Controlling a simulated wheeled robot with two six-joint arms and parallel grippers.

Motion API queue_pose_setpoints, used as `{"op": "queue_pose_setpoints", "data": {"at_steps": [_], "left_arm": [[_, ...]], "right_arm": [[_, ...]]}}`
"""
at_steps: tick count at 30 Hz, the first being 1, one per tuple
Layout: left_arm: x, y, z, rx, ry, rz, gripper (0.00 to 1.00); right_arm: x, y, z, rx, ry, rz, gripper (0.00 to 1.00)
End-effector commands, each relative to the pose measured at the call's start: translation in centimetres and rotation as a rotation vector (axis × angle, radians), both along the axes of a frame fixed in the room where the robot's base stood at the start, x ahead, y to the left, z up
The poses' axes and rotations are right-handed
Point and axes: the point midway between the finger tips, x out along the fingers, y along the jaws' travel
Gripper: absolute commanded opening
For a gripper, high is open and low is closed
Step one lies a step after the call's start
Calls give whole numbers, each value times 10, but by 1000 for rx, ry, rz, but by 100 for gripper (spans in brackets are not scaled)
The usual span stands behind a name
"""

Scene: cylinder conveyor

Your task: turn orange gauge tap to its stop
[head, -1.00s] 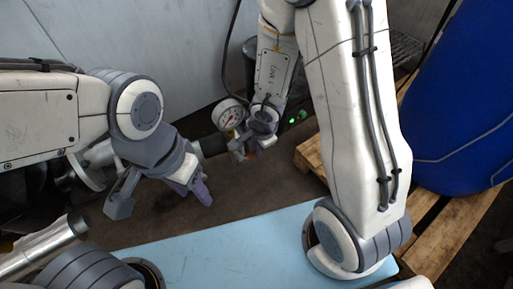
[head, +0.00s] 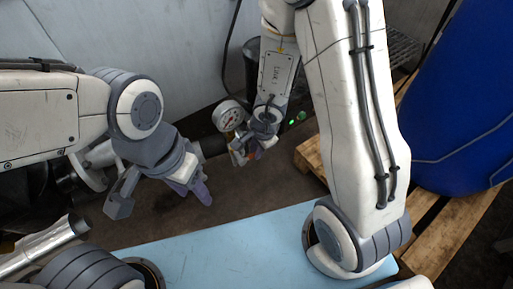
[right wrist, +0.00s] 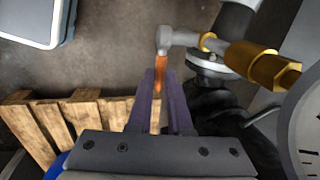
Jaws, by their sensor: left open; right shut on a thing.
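The orange tap lever (right wrist: 161,68) shows in the right wrist view, hanging from a grey metal valve piece between my right gripper's purple fingers. My right gripper (right wrist: 160,88) is shut on the lever. In the head view my right gripper (head: 246,154) is just below the round white gauge (head: 228,115), and a small orange-red patch shows at its fingers. The gauge also shows in part at the right edge of the right wrist view (right wrist: 308,130). My left gripper (head: 160,200) is open and empty, left of the gauge.
Brass fittings (right wrist: 262,66) join the valve to the gauge side. A wooden pallet (head: 310,158) and a blue barrel (head: 465,100) stand to the right. A green light (head: 301,116) glows near the right gripper. Dark floor is open below the gauge.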

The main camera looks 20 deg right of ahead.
Motion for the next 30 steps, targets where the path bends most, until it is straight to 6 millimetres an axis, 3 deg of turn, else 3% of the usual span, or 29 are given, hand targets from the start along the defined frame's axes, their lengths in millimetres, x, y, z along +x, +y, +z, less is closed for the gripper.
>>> {"op": "queue_pose_setpoints", "data": {"at_steps": [14, 21, 30], "left_arm": [[0, 0, 36, 0, 0, 0, 51], [0, 0, 61, 0, 0, 0, 51], [0, 0, 71, 0, 0, 0, 51]], "right_arm": [[2, -5, -4, 147, 56, -6, 0], [2, -8, -14, 318, 118, -8, 0], [3, -8, -26, 484, 175, -5, 0]]}}
